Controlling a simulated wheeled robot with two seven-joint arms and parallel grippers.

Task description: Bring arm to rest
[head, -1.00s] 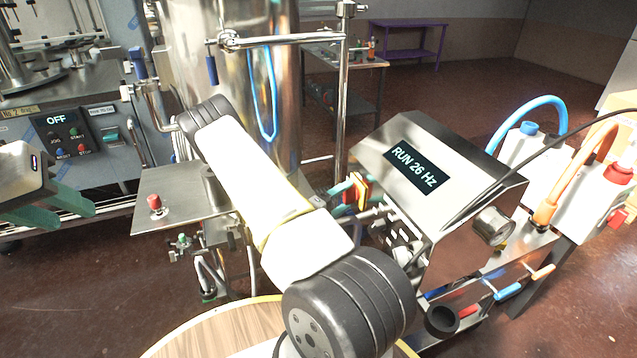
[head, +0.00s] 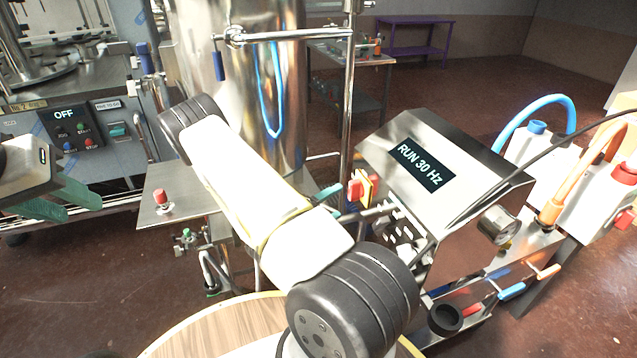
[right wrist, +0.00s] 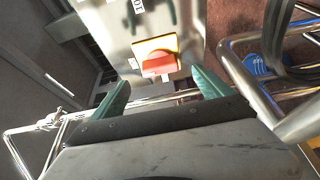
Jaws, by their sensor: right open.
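My right gripper (right wrist: 160,95) is open and empty, its two green fingers well apart in the right wrist view. Ahead of it, and apart from the fingertips, is a red knob (right wrist: 159,65) on a yellow plate (right wrist: 155,44). In the head view my right arm crosses the middle and hides most of this gripper; a green finger shows just left of the red knob (head: 355,187). The knob is on a steel control box (head: 445,155) whose display (head: 422,165) reads "RUN 30 Hz". My left gripper (head: 70,202) is at the left edge, green fingers apart, with nothing between them.
A tall steel tank (head: 240,80) stands behind my right arm. A steel plate with a red button (head: 161,196) is left of it. A panel reading "OFF" (head: 68,128) is at far left. Hoses and white containers (head: 525,150) are at right. A round wooden top (head: 225,330) is below.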

